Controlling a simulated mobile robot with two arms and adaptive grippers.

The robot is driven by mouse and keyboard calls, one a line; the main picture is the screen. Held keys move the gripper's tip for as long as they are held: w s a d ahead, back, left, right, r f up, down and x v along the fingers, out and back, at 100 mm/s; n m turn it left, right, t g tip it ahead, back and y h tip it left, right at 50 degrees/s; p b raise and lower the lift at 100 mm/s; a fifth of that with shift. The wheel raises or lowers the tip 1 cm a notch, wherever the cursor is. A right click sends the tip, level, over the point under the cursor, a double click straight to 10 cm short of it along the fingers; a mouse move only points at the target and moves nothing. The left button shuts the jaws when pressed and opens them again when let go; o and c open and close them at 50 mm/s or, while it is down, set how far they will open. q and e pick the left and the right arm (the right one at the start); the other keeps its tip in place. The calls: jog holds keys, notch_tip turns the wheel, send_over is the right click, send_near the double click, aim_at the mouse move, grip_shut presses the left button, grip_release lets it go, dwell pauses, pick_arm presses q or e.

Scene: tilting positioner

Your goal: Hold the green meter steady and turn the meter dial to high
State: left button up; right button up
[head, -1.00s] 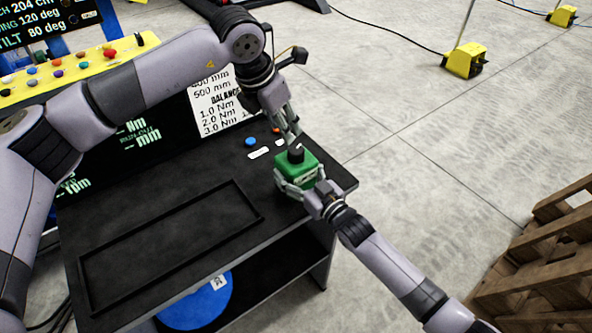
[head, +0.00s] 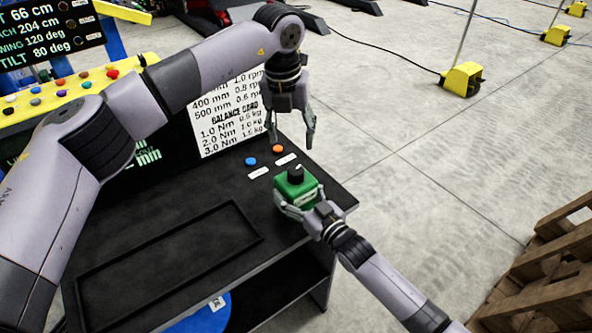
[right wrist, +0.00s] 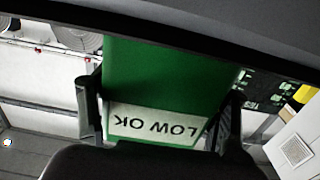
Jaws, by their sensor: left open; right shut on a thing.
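The green meter (head: 297,190) is a box with a black dial (head: 296,174) on top, at the right end of the black bench top. My right gripper (head: 300,208) is shut on the meter from the front right. In the right wrist view the meter (right wrist: 165,75) fills the middle between the fingers, with a pale label (right wrist: 158,125) reading "LOW OK" upside down. My left gripper (head: 293,142) is open and empty, pointing down above and behind the meter, clear of the dial. The dial's pointer setting is too small to tell.
A blue button (head: 251,161) and an orange button (head: 277,149) with white labels sit behind the meter. A framed recess (head: 165,262) takes up the left of the bench top (head: 240,205). A pallet (head: 540,265) stands on the floor at right.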

aim_at(296, 170)
pick_arm(q)
jog(key=f+n, duration=0.1)
jog(key=f, duration=0.2)
jog(key=f+n, duration=0.2)
jog(key=f, duration=0.2)
jog(key=d+f+n+g+y, duration=0.1)
jog(key=f, duration=0.2)
jog(key=shift+f, duration=0.35)
jog(key=shift+c, duration=0.6)
jog(key=c, duration=1.1)
